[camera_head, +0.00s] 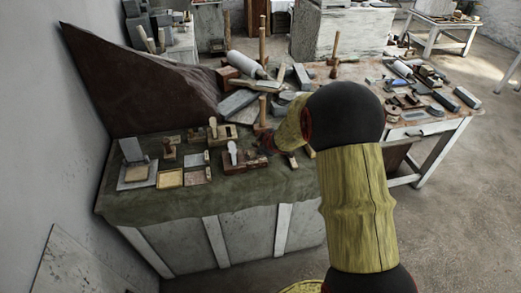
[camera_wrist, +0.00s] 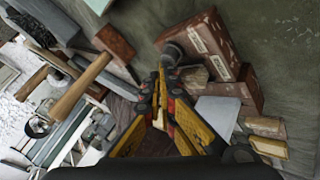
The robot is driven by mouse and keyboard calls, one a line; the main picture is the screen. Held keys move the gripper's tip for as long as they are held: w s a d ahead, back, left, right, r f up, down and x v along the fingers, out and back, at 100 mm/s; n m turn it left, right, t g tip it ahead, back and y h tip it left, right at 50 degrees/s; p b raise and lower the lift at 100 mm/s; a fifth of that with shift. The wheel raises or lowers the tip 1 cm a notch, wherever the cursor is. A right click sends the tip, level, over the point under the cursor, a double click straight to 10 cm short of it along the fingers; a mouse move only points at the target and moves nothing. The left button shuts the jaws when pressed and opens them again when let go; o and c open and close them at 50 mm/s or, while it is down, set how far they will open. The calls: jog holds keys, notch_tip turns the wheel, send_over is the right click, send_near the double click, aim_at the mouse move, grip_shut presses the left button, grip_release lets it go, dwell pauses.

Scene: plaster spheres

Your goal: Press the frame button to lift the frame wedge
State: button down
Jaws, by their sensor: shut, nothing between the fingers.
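My gripper (camera_head: 268,143) is at the right end of the cloth-covered bench in the head view, beside a brown wooden block (camera_head: 240,165) with a pale upright knob. In the wrist view its fingers (camera_wrist: 164,78) are together and empty, and the tips are close to a dark round knob (camera_wrist: 172,52) by a brown wooden block (camera_wrist: 205,42). I cannot tell whether they touch. A grey sloped piece (camera_wrist: 218,112) lies right of the fingers. A small flat wooden frame (camera_head: 170,179) lies at the bench's front left. I cannot tell which piece is the frame button or the frame wedge.
Several small wooden devices stand on the green cloth (camera_head: 150,207). A grey plate with an upright panel (camera_head: 133,153) is at the left. Grey blocks (camera_head: 237,102) and a wooden mallet crowd behind my gripper; the mallet (camera_wrist: 92,78) shows in the wrist view.

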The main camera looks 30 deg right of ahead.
jog(key=shift+s+f+b, duration=0.25)
jog(key=shift+f+b, duration=0.1)
jog(key=shift+f, duration=0.45)
dwell(0.4)
jog(key=shift+r, duration=0.15)
jog(key=shift+w+a+r+p, duration=0.1)
jog(key=shift+r+p, duration=0.9)
jog(key=shift+r, duration=0.1)
notch_tip(320, 180, up, 5)
jog(key=p, duration=0.5)
jog(key=shift+w+r, duration=0.1)
